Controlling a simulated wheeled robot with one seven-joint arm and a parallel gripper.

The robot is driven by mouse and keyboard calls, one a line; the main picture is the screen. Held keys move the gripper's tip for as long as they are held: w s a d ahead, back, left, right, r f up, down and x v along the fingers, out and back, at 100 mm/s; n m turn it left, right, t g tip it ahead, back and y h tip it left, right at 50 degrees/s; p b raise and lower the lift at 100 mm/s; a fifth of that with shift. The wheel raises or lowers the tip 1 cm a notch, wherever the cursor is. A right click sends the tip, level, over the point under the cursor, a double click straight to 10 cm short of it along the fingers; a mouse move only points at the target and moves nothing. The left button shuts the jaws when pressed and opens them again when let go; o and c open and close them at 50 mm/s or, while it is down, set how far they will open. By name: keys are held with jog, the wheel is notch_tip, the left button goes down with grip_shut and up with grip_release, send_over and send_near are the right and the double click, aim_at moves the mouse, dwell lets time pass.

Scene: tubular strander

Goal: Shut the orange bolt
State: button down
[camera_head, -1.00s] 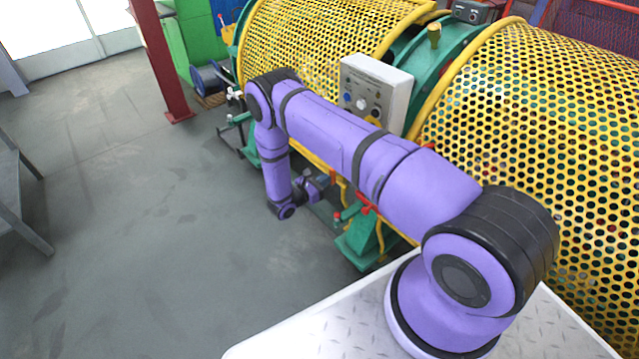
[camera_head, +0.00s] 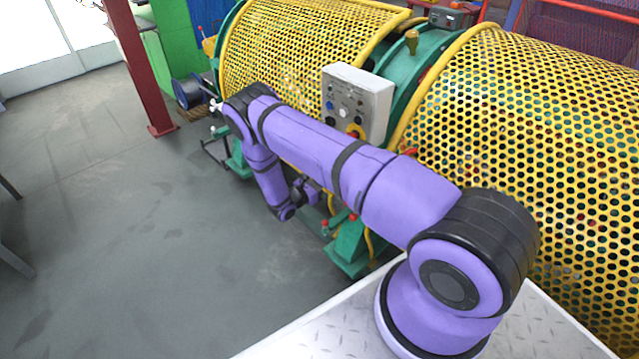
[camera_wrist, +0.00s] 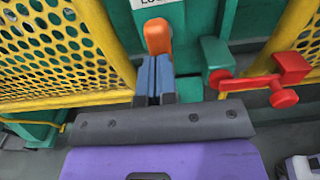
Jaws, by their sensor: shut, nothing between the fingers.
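In the wrist view, the orange bolt (camera_wrist: 157,37) stands out as a short rounded orange piece on a green part, just below a white label. My gripper (camera_wrist: 154,62) is shut and empty, its blue-grey fingers pointing at the bolt's lower end. The tips overlap or lie right at that end in the picture; I cannot tell whether they touch it. In the head view my gripper (camera_head: 306,192) is low beside the machine, and the bolt cannot be made out there.
A red lever with round knobs (camera_wrist: 270,82) sticks out close to the right of my fingers. Yellow perforated guards (camera_head: 300,45) flank the green frame. A grey control box (camera_head: 357,103) stands above my forearm. The floor to the left is open.

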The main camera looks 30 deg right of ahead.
jog(key=shift+d+r, duration=0.15)
jog(key=shift+d, duration=0.15)
jog(key=s+a, duration=0.2)
jog(key=a, duration=1.2)
jog(key=shift+s+a, duration=0.15)
jog(key=shift+s, duration=0.2)
notch_tip(320, 180, up, 20)
jog(key=w+m+g+y, duration=0.1)
jog(key=m+g+y, duration=0.35)
jog(key=m, duration=0.25)
jog(key=s+d+r+m+g+y, duration=0.1)
jog(key=s+r+m+y, duration=0.2)
jog(key=r, duration=0.7)
jog(key=s+d+r+m+g+y, duration=0.1)
jog(key=s+r+m+y, duration=0.2)
jog(key=r, duration=0.7)
jog(key=s+r+m+t+y, duration=0.3)
jog(key=s+r+m, duration=0.1)
jog(key=s+r, duration=0.95)
jog(key=s+a+r+m+t+y, duration=0.1)
jog(key=s+a+r+t+y, duration=0.1)
jog(key=s, duration=0.6)
jog(key=s+a+r+m+t+y, duration=0.1)
jog(key=s+r+m+t+y, duration=0.1)
jog(key=s, duration=0.5)
jog(key=shift+s+a+r+t, duration=0.35)
jog(key=shift+a+r+t, duration=0.05)
jog(key=shift+t, duration=0.35)
